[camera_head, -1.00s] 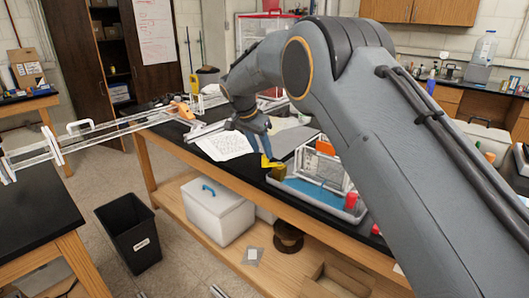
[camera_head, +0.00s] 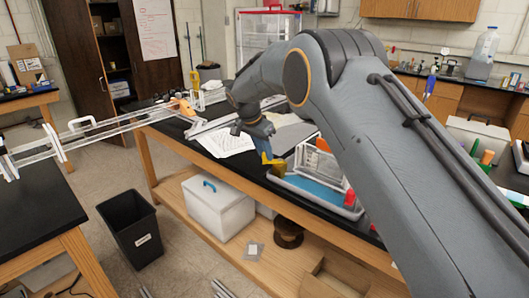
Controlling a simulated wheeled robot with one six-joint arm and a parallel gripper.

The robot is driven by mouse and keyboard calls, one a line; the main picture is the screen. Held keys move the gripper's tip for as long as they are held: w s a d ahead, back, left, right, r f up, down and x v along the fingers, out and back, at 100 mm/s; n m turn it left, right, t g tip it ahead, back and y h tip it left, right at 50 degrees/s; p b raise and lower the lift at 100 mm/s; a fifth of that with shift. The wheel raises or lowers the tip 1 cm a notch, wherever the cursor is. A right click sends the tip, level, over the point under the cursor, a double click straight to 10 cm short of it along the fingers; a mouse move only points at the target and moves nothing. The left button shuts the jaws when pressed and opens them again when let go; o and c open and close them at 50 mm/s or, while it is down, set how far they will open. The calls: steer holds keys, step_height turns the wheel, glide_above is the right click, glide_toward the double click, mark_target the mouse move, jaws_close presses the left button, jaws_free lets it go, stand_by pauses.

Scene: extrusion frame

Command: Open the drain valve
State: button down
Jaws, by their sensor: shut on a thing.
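The drain valve has a brass-coloured body (camera_head: 279,169) at the left end of a grey tray with a blue floor (camera_head: 318,190). A small yellow handle (camera_head: 267,159) is beside the body, at the tips of my gripper (camera_head: 265,152). My gripper points down and is shut on this handle. The fingers look blue and narrow. The jaw gap is too small to see clearly, and part of the handle is hidden by the fingers.
A clear framed box (camera_head: 319,165) stands in the tray, with a red item (camera_head: 349,198) near its right end. A paper sheet (camera_head: 226,142) lies to the left on the black bench. A black bin (camera_head: 133,230) stands on the floor.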

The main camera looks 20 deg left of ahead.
steer(key=shift+s+d, duration=0.1)
steer(key=shift+s+d+n+t+y+b, duration=0.1)
steer(key=shift+s+d+n+y+b, duration=0.2)
steer(key=shift+n, duration=0.65)
steer(key=shift+s+d+n+t+y+b, duration=0.15)
steer(key=shift+s+d+n+y, duration=0.25)
steer(key=shift+n, duration=0.5)
steer(key=shift+s+d+n+t+y+b, duration=0.1)
steer(key=shift+s+d+n+y+b, duration=0.2)
steer(key=shift+n, duration=0.65)
steer(key=shift+a, duration=0.1)
steer(key=c, duration=1.5)
jaws_free()
steer(key=shift+c, duration=0.2)
steer(key=shift+r, duration=0.1)
